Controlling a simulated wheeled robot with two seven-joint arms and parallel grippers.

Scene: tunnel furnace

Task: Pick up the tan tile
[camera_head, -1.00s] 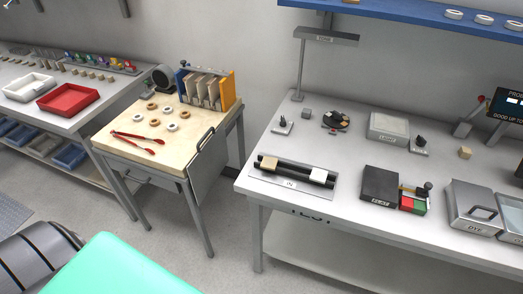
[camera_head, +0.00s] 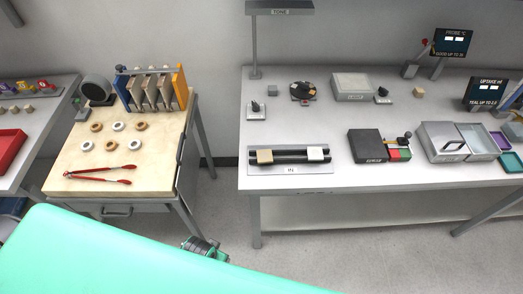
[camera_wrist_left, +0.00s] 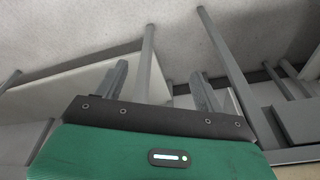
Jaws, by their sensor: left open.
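The tan tile (camera_head: 264,156) is a small block lying across the left part of two dark rails on a grey plate (camera_head: 288,172), on the grey table at the right. A white tile (camera_head: 316,152) lies across the right part of the same rails. My left gripper (camera_wrist_left: 160,75) shows in the left wrist view with its two fingers apart and nothing between them, over floor and table legs. It is well away from the tile, which that view does not show. My right gripper is not in view.
A wooden-topped cart (camera_head: 70,178) with rings, red tongs (camera_head: 100,174) and a tile rack (camera_head: 155,88) stands to the left. A gap of floor separates it from the grey table (camera_head: 210,170). A black box (camera_head: 366,146) stands right of the rails.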

